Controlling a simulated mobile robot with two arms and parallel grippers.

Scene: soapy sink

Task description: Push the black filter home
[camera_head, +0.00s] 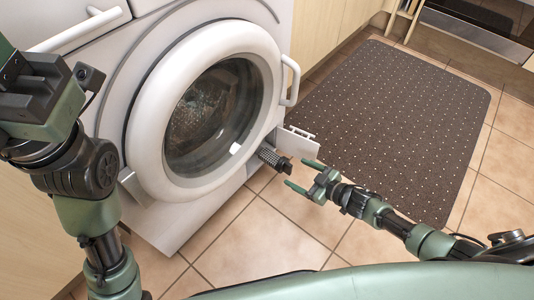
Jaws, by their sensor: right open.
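The black filter (273,158) sticks out of the lower right front of the white washing machine (190,218), below the round door. A small white flap (297,142) stands open just right of it. My right gripper (302,175) is open and empty, its green fingers pointing left toward the filter's outer end. A small gap appears between the fingers and the filter, though depth is hard to judge. My left arm comes in at the left edge, and I cannot make out its gripper's fingers.
The washing machine's round door (208,112) is closed, with a white handle (290,80) on its right. A brown dotted mat (400,115) lies on the tiled floor (265,245) at the right. Wooden cabinets (325,28) stand behind. Floor in front of the machine is clear.

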